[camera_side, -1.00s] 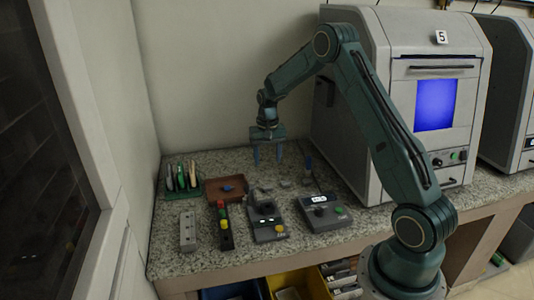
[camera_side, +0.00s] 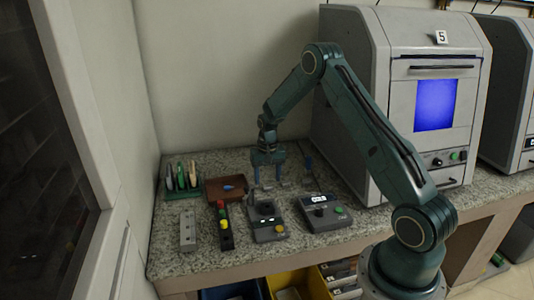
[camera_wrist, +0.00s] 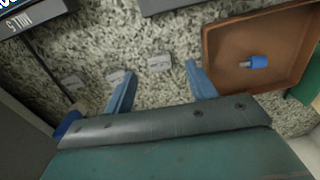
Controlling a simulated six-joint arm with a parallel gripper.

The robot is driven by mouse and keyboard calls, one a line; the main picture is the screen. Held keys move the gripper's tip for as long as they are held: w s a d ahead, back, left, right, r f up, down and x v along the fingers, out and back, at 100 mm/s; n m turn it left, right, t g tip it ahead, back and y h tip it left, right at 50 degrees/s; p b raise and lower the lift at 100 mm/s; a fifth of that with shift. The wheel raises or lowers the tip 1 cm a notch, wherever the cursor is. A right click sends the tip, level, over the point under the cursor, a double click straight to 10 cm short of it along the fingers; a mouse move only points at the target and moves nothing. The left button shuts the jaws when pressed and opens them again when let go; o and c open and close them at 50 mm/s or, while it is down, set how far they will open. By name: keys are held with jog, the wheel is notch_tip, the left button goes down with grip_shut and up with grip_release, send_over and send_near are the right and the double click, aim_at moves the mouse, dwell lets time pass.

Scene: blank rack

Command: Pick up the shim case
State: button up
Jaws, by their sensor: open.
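My gripper (camera_side: 267,178) points down over the row in the side view. In the wrist view my gripper (camera_wrist: 160,70) has its blue fingers apart with nothing held.
A brown tray (camera_wrist: 225,60) holding a small blue-ended part is close to the right finger. A grey device with a dial (camera_side: 268,229) and a display box (camera_side: 322,213) stand in front. A green rack (camera_side: 182,192) is left; a large grey machine (camera_side: 350,120) is right.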

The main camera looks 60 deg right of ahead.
aim_at(268, 186)
jog(key=shift+f, duration=1.7)
jog(key=c, duration=1)
